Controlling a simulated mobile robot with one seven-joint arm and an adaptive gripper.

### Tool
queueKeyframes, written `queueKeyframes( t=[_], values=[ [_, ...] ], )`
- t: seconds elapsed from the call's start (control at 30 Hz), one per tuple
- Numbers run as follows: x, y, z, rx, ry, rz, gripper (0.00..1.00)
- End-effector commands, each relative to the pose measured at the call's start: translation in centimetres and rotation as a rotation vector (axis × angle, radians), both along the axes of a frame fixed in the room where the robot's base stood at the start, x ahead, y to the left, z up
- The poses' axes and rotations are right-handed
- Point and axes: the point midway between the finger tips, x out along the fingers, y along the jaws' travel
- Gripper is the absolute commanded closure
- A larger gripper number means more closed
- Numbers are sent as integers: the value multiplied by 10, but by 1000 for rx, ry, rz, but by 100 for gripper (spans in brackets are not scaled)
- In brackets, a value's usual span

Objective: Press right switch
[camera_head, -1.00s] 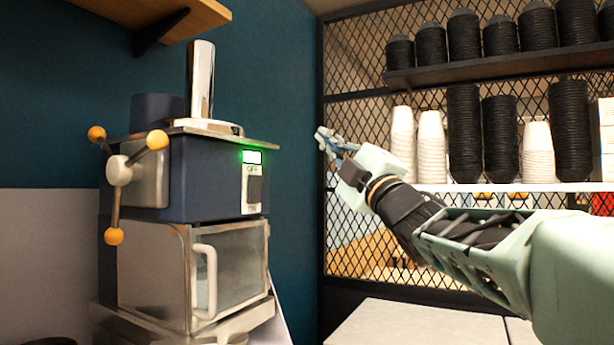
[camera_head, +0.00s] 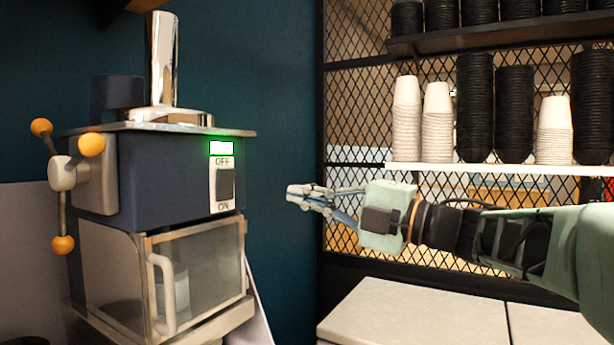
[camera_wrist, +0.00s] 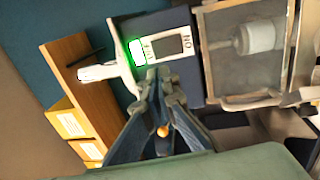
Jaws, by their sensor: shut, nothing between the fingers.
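The dark rocker switch (camera_head: 226,184) sits on a white plate marked OFF at the top and ON at the bottom, on the right front of the dark blue machine (camera_head: 165,175). A lit rectangle with a green glow (camera_head: 221,148) is just above it. My gripper (camera_head: 290,194) is shut and empty, to the right of the switch at about its height, with a gap between them. In the wrist view the switch (camera_wrist: 174,45) shows beyond the fingertips (camera_wrist: 165,74), with the picture turned sideways.
The machine has a handle with orange knobs (camera_head: 62,172) on the left, a chrome tube (camera_head: 163,65) on top and a glass-doored compartment (camera_head: 195,275) below. Shelves with stacked cups (camera_head: 437,120) stand behind my arm. A pale counter (camera_head: 410,318) lies below my arm.

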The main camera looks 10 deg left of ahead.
Motion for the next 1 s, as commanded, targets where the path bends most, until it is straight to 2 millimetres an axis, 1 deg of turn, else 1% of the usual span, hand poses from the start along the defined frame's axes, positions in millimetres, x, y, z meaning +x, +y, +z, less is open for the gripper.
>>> queueKeyframes(
  t=[0.23, 0.37, 0.47, 0.8, 1.0],
  values=[
    [1, 1, 1, 1, 0, -1, 100],
    [5, 11, 3, 1, -1, 1, 100],
    [11, 26, 6, 2, 2, 2, 100],
    [38, 93, 17, 3, 2, 2, 100],
    [49, 119, 20, 2, 0, 0, 100]
  ],
)
